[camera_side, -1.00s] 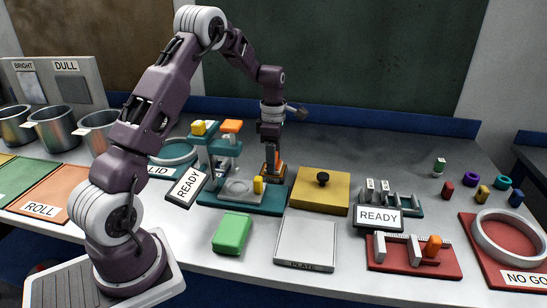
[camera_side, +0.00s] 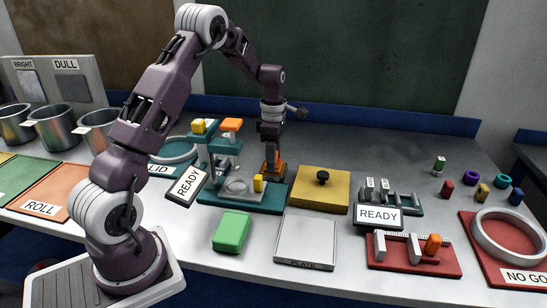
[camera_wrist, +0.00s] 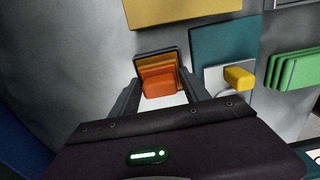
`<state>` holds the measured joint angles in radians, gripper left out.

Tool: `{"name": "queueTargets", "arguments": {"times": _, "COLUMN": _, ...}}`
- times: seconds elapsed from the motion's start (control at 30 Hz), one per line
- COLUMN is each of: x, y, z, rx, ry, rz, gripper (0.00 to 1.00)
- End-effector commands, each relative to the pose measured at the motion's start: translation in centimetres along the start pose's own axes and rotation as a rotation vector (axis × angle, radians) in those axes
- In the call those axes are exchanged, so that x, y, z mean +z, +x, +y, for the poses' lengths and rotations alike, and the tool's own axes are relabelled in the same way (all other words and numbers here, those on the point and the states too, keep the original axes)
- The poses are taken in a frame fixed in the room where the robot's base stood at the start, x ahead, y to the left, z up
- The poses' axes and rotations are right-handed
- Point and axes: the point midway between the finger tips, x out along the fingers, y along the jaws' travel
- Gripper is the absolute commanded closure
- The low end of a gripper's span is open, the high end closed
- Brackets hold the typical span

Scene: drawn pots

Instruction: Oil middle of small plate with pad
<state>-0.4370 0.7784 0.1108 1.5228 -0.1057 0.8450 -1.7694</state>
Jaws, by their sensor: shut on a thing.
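My gripper (camera_side: 271,158) is shut on an orange-handled pad (camera_wrist: 158,82) with yellow-brown layers beneath the handle. It is upright just behind the teal press base (camera_side: 215,198), left of the yellow box; I cannot tell whether the pad touches the table. In the wrist view the pad sits between the two fingers (camera_wrist: 160,92). A square grey plate (camera_side: 307,238) marked PLATE lies at the front of the table. A small round grey plate (camera_side: 236,187) lies on the teal base beside a yellow knob (camera_side: 258,183). I cannot tell which is the small plate.
A yellow box (camera_side: 321,190) with a black knob is right of the pad. A green block (camera_side: 232,231) lies left of the square plate. READY signs (camera_side: 187,186), a red slide fixture (camera_side: 415,258) and a NO GO ring (camera_side: 508,236) stand around.

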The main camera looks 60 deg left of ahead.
Motion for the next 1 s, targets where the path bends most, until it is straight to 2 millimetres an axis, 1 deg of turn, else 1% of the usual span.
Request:
{"name": "queueTargets", "arguments": {"times": 0.07, "x": 0.0, "y": -0.3, "z": -0.1, "rx": -0.002, "ry": 0.000, "rz": 0.001, "gripper": 0.79}}
{"name": "queueTargets", "arguments": {"times": 0.63, "x": 0.0, "y": -6.3, "z": 0.0, "rx": 0.001, "ry": 0.000, "rz": 0.001, "gripper": 0.79}}
{"name": "queueTargets", "arguments": {"times": 0.77, "x": 0.0, "y": -6.9, "z": 0.0, "rx": -0.001, "ry": 0.000, "rz": 0.001, "gripper": 0.79}}
{"name": "queueTargets", "arguments": {"times": 1.0, "x": 0.0, "y": -7.0, "z": 0.0, "rx": -0.001, "ry": 0.000, "rz": 0.001, "gripper": 0.79}}
